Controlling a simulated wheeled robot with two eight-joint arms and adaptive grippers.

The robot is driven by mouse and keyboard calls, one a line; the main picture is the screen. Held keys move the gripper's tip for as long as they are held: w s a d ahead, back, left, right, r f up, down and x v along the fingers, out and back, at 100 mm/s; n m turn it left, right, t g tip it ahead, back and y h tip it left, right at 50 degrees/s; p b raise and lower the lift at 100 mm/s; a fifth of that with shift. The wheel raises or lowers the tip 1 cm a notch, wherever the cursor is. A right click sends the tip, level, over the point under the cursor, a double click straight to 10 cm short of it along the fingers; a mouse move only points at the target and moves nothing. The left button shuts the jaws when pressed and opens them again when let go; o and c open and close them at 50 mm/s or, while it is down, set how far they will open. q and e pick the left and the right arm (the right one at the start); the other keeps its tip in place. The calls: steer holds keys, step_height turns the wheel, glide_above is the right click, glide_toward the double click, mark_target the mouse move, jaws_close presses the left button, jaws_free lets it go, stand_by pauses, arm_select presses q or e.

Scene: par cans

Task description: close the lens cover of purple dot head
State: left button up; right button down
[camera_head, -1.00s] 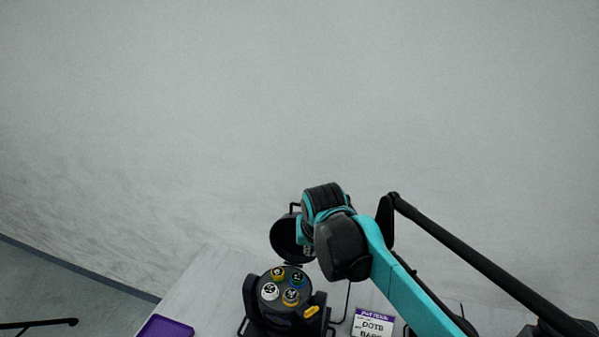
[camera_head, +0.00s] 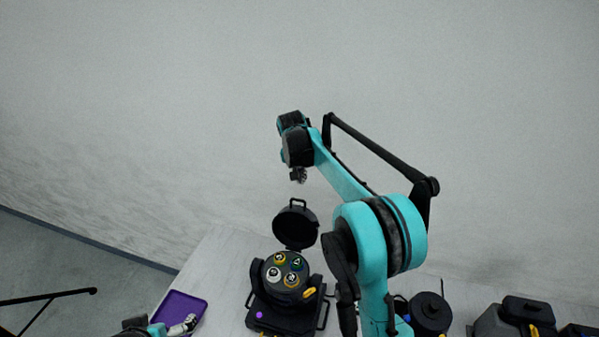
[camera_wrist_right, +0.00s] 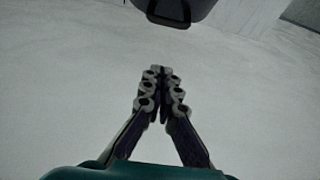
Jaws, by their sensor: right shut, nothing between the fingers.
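The purple dot head is a black lamp (camera_head: 284,283) at the bottom middle of the head view, with a purple dot (camera_head: 260,315) on its base. Several ringed lenses show on its face. Its round black lens cover (camera_head: 296,229) stands open at the far side, with a handle on top. My right gripper (camera_head: 298,177) is shut and empty, above and apart from the cover. In the right wrist view its fingers (camera_wrist_right: 160,75) meet, and a dark edge with a handle, probably the cover (camera_wrist_right: 172,8), shows at the top. My left gripper (camera_head: 188,325) is low at the left.
A purple tray (camera_head: 178,309) lies on the pale table (camera_head: 215,262), by my left gripper. Another black lamp (camera_head: 430,312) and dark cases (camera_head: 515,318) stand to the right, past my right arm. The wall behind is bare.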

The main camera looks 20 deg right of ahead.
steer(key=f, duration=0.1)
steer(key=s+a+f+p, duration=0.1)
steer(key=f, duration=0.1)
steer(key=s+f, duration=0.1)
steer(key=shift+a+f+p, duration=0.2)
steer(key=shift+f+p, duration=0.05)
steer(key=shift+p, duration=0.05)
steer(key=shift+f, duration=0.1)
steer(key=shift+w, duration=0.1)
